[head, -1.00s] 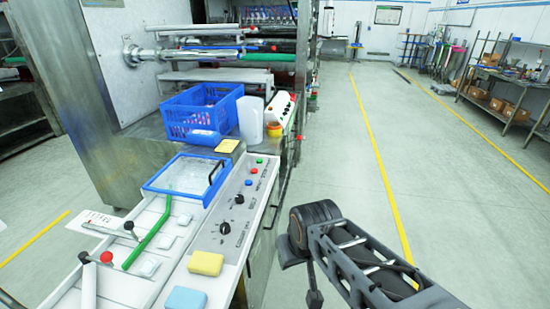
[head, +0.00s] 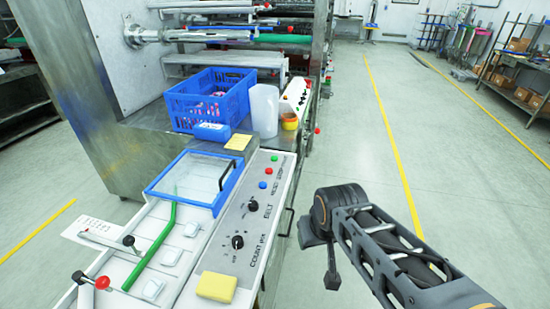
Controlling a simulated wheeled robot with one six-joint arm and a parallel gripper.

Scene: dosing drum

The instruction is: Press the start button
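A control panel (head: 258,228) runs along the right side of the white machine top. Near its far end are a green button (head: 274,158), a red button (head: 269,170) and a blue button (head: 262,184). Printed labels beside them are too small to read surely, so I cannot tell from lettering which is start. My arm reaches in from the lower right, right of the panel and apart from it. Dark parts at its end, where my gripper (head: 332,268) seems to be, hang over the floor. Its fingers cannot be made out clearly, and nothing touches the buttons.
Two black knobs (head: 237,242) and a yellow sponge (head: 216,287) are nearer on the panel. A clear blue-framed lid (head: 200,178) lies left of the buttons. A blue crate (head: 212,98) and white jug (head: 264,110) stand behind. Open floor lies right.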

